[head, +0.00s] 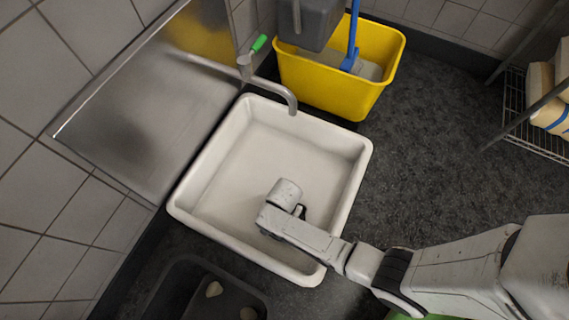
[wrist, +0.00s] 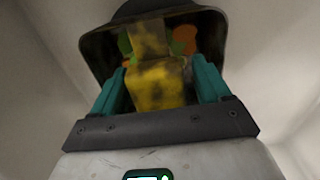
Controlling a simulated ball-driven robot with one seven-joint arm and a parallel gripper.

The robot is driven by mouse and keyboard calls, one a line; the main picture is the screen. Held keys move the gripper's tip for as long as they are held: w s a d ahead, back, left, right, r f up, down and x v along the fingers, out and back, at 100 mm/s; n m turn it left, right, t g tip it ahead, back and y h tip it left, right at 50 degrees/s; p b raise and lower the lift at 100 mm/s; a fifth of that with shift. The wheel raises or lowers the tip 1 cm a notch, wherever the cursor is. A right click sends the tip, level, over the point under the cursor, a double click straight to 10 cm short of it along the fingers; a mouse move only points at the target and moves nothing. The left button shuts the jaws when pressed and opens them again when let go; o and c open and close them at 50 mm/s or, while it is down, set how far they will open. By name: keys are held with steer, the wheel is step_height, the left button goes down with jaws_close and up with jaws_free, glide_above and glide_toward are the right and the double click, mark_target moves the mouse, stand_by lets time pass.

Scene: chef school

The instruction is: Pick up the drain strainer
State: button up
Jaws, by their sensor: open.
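The drain strainer (wrist: 213,32) shows in the wrist view as a dark, wide-rimmed piece with green and orange bits inside. A worn yellow block (wrist: 158,92) stands in its middle; I cannot tell whether it is part of the strainer. My gripper (wrist: 161,68) is open, with one teal finger on each side of the yellow block. I cannot tell whether the fingers touch it. In the head view my arm reaches down into the white sink (head: 228,180), and my wrist hides the fingers and the strainer.
A curved metal faucet (head: 270,85) with a green-tipped lever overhangs the sink's back edge. A yellow mop bucket (head: 335,95) stands behind the sink. A dark bin (head: 195,290) stands at the front left. A wire shelf (head: 535,135) is at the right. Dark floor lies open between.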

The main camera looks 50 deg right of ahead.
steer(key=c, duration=1.2)
steer(key=shift+r+p, duration=3.35)
steer(key=shift+r, duration=1.95)
step_height(320, 180, up, 7)
steer(key=p, duration=0.7)
steer(key=w+r+n+b, duration=0.4)
steer(key=w+r+n, duration=0.35)
steer(key=w, duration=0.25)
steer(key=w+r+n+b, duration=0.4)
steer(key=w+r+n, duration=0.35)
steer(key=w, duration=0.35)
steer(key=s+r+p, duration=0.4)
steer(key=r+p, duration=1)
steer(key=p, duration=0.2)
steer(key=s+r+p, duration=0.5)
steer(key=r+p, duration=0.9)
steer(key=p, duration=0.2)
steer(key=shift+s+r+m, duration=0.2)
steer(key=shift+m, duration=0.1)
